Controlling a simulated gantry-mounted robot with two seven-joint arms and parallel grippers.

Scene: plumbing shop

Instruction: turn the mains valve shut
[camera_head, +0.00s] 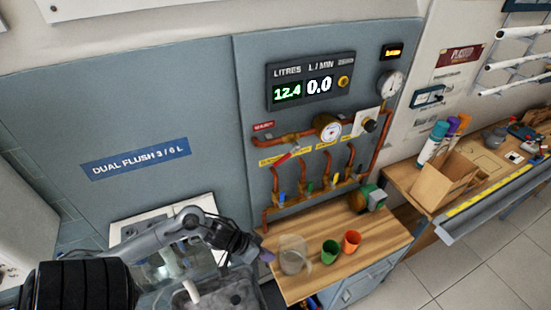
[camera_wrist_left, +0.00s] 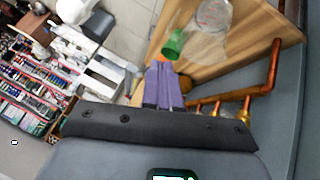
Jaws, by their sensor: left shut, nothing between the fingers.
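A red lever handle (camera_head: 284,159) sits on the copper pipework of the grey panel, below a small red label (camera_head: 263,126); it looks like the mains valve, but the label is too small to read. The lever slants up to the right. My left gripper (camera_head: 266,256) is low at the left end of the wooden counter, well below the lever and apart from it. Its purple fingers (camera_wrist_left: 163,86) are together and empty in the left wrist view. The lever cannot be made out in that view. My right gripper is not in view.
A clear jug (camera_head: 293,254), green cup (camera_head: 329,252) and orange cup (camera_head: 351,242) stand on the counter (camera_head: 385,236) close to my left gripper. Copper pipes with small coloured valves rise behind them. The display (camera_head: 310,83) reads 12.4 litres and 0.0 L/min. A cardboard box (camera_head: 445,182) stands right.

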